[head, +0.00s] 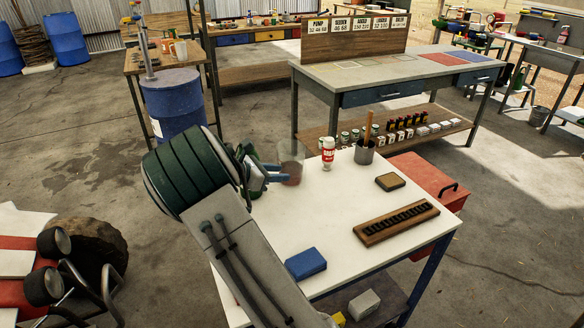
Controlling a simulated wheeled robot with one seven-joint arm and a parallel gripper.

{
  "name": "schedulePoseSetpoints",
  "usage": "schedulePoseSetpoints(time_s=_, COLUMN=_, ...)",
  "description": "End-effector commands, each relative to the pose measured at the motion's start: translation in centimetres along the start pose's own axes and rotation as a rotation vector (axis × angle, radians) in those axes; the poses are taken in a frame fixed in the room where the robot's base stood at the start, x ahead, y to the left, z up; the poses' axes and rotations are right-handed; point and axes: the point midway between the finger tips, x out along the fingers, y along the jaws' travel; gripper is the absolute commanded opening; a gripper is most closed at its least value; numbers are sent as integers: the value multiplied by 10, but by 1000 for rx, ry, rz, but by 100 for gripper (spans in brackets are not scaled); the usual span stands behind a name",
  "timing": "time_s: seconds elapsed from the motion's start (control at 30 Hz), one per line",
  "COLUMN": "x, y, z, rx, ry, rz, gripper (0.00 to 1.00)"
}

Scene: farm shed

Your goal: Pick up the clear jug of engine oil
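A clear jug (292,157) with reddish-brown liquid low in it stands upright at the far left of the white-topped table. My gripper (275,176), with blue fingers, is just left of the jug and points at it. The fingertips are close to the jug's left side. I cannot tell whether they touch it or are closed on anything. My arm covers the table's left part, and no handle on the jug can be made out.
Right of the jug stand a white-and-red bottle (327,152) and a grey cup (364,153) with a wooden handle in it. A brown block (390,181), a slotted wooden rack (396,222) and a blue block (306,263) lie nearer. The table's middle (330,205) is clear.

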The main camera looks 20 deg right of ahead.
Motion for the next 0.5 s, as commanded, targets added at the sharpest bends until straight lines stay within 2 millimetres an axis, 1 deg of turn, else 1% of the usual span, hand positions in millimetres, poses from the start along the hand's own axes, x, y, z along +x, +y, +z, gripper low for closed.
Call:
schedulePoseSetpoints(time_s=0.03, x=12, y=-1, z=0, rx=-1, ry=-1, rz=-4, gripper=34)
schedulePoseSetpoints(time_s=0.1, x=24, y=-1, z=-1, rx=-1, ry=0, rz=-4, gripper=34)
schedulePoseSetpoints(time_s=0.2, x=38, y=-1, z=0, rx=0, ry=1, rz=-3, gripper=34)
schedulePoseSetpoints(time_s=0.37, x=48, y=0, z=-1, rx=1, ry=1, rz=-1, gripper=34)
schedulePoseSetpoints(time_s=0.47, x=58, y=0, z=-1, rx=1, ry=2, rz=-2, gripper=34)
schedulePoseSetpoints(time_s=0.5, x=65, y=0, z=-1, rx=1, ry=2, rz=-4, gripper=34)
